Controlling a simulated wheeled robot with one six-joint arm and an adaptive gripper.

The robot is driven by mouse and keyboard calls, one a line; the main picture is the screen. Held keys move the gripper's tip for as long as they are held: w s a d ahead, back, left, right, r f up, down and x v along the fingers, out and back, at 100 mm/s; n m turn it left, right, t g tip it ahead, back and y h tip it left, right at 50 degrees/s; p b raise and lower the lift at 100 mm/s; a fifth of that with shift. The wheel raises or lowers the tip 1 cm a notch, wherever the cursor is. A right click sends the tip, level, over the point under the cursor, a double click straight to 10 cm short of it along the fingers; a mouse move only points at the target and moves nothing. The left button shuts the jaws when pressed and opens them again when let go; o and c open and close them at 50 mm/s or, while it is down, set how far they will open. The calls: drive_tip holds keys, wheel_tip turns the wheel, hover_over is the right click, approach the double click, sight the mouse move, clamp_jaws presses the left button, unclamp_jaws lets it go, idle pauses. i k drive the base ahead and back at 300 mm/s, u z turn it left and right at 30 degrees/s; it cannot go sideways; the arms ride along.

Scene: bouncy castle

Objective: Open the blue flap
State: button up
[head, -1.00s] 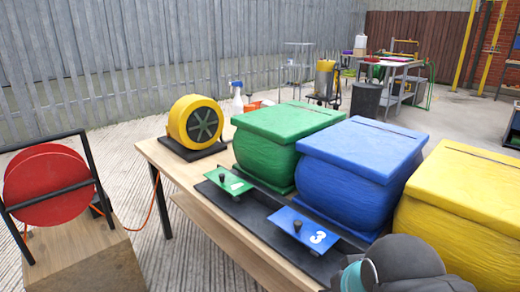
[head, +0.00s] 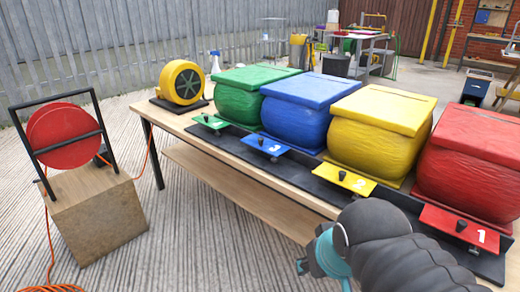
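The blue flap (head: 265,146) is a flat plate with a white number 3 and a black knob. It lies about level on the black rail in front of the blue block (head: 297,110). My arm, dark and ribbed with teal parts, shows at the bottom right, below and to the right of the blue flap and apart from it. I cannot make out my gripper's fingers in this view. Nothing is seen touching the blue flap.
Green (head: 212,121), yellow (head: 343,180) and red (head: 462,226) flaps share the black rail, in front of matching blocks. A yellow blower (head: 183,83) stands at the table's left end. A red reel (head: 63,136) sits on a wooden box. Ground before the table is open.

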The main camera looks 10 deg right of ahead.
sight(275, 148)
drive_tip(key=u, duration=1.35)
drive_tip(key=i, duration=0.9)
drive_tip(key=z, duration=1.7)
